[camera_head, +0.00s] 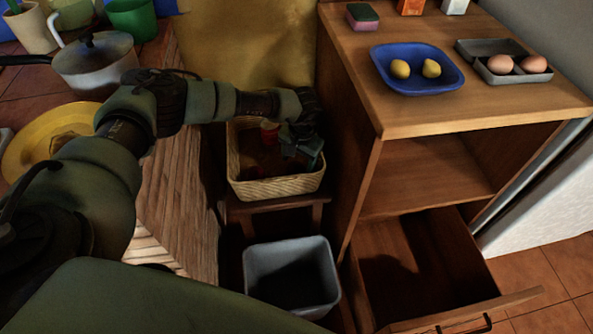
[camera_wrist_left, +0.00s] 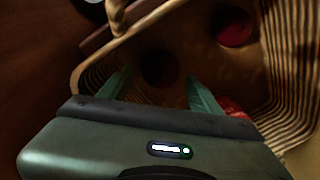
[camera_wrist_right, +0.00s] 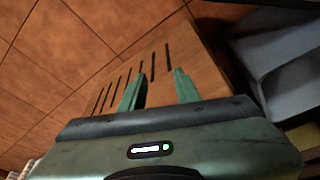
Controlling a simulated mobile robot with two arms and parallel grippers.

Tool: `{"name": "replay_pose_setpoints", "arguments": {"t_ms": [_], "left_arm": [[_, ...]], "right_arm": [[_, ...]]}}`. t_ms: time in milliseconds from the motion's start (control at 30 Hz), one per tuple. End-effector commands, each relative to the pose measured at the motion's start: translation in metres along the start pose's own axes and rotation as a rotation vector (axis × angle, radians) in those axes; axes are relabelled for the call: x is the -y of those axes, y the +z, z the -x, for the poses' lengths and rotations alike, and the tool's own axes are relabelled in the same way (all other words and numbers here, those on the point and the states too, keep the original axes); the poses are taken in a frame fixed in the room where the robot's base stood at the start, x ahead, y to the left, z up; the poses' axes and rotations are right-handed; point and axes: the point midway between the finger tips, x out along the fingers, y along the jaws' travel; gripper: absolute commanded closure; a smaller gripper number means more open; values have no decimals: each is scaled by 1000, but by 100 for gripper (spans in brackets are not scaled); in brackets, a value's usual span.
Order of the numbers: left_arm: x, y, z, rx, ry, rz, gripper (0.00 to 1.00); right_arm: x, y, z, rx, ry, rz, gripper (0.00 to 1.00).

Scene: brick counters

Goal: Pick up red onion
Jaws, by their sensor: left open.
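In the left wrist view, a dark round shape (camera_wrist_left: 160,68) lies in the wicker basket (camera_wrist_left: 85,75) between my left fingertips. It is too dim to tell for sure whether it is the red onion. A red round thing (camera_wrist_left: 235,27) lies further off in the basket, and another red thing (camera_wrist_left: 228,105) is partly hidden beside the right finger. In the head view my left gripper (camera_head: 300,150) reaches over the right side of the basket (camera_head: 280,187). Its fingers are open. My right gripper (camera_wrist_right: 159,75) is open and empty in the right wrist view.
The basket stands on a small wooden stand (camera_head: 270,210) between the counter and a wooden cabinet (camera_head: 480,118). A grey bin (camera_head: 290,250) is in front of it. An open drawer (camera_head: 425,255) juts out. A blue dish (camera_head: 418,84) with yellow fruit is on the cabinet.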

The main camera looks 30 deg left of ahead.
Motion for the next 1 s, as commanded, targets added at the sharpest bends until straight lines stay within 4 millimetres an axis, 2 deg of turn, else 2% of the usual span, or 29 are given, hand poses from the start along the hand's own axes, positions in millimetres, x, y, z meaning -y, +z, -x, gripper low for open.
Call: {"name": "replay_pose_setpoints", "arguments": {"t_ms": [33,200,333,533,567,733,1000], "left_arm": [[0,0,-10,3,-1,1,36],[1,0,-35,3,-1,1,36],[2,-1,-42,0,0,0,36],[2,-1,-42,0,0,0,36],[2,-1,-42,0,0,0,42],[2,-1,-42,0,0,1,89],[2,-2,-41,-1,0,1,90]], "right_arm": [[0,-2,4,-6,1,0,68],[-1,-8,23,-16,3,-2,68],[-2,-10,30,-18,3,-3,68],[-2,-10,31,-18,3,-3,68],[-2,-10,31,-18,3,-3,68],[-2,-10,31,-18,3,-3,68],[-2,-10,32,-19,3,-3,68]]}}
